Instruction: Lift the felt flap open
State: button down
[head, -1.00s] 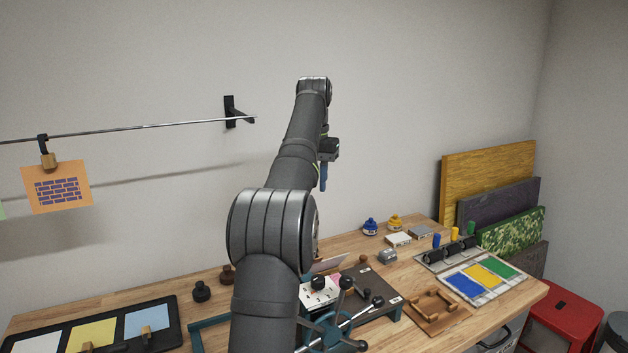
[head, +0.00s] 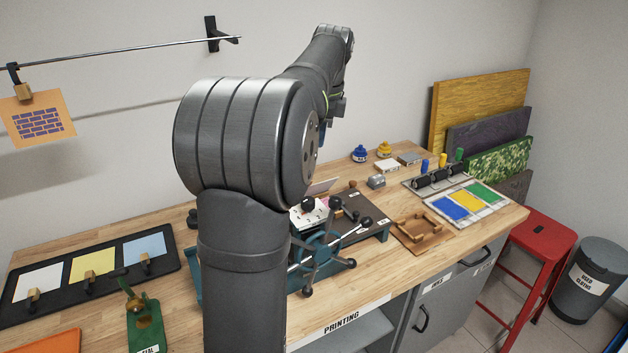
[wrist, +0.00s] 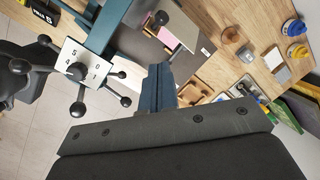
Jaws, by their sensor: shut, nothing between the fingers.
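The press has a dark grey bed (head: 366,213). A pale pink panel (head: 322,186) stands tilted behind the press's white dial plate, partly hidden; I cannot tell surely whether it is the felt flap. In the wrist view the pink panel (wrist: 166,37) lies beyond my fingertips, over the grey bed (wrist: 146,50). My gripper (wrist: 158,72) has blue fingers, shut together and empty, apart from the press. In the head view my arm hides most of the gripper; a bit of blue finger (head: 322,132) shows above the table.
The press's spoked handwheel (head: 318,250) and white dial plate (head: 308,213) stick up at the table's front. A wooden frame (head: 423,229) and a colour tray (head: 466,204) lie to the right. Ink bottles (head: 360,153) stand at the back. A black three-pad tray (head: 88,273) lies left.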

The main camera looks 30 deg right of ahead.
jog(key=s+a+f+m+t, duration=0.15)
jog(key=s+f+m, duration=0.35)
jog(key=m, duration=0.5)
jog(key=s+x, duration=0.1)
jog(key=x, duration=0.9)
jog(key=shift+w+r+m, duration=0.4)
jog(key=shift+w+r, duration=0.75)
jog(key=shift+w, duration=0.3)
jog(key=shift+r, duration=0.1)
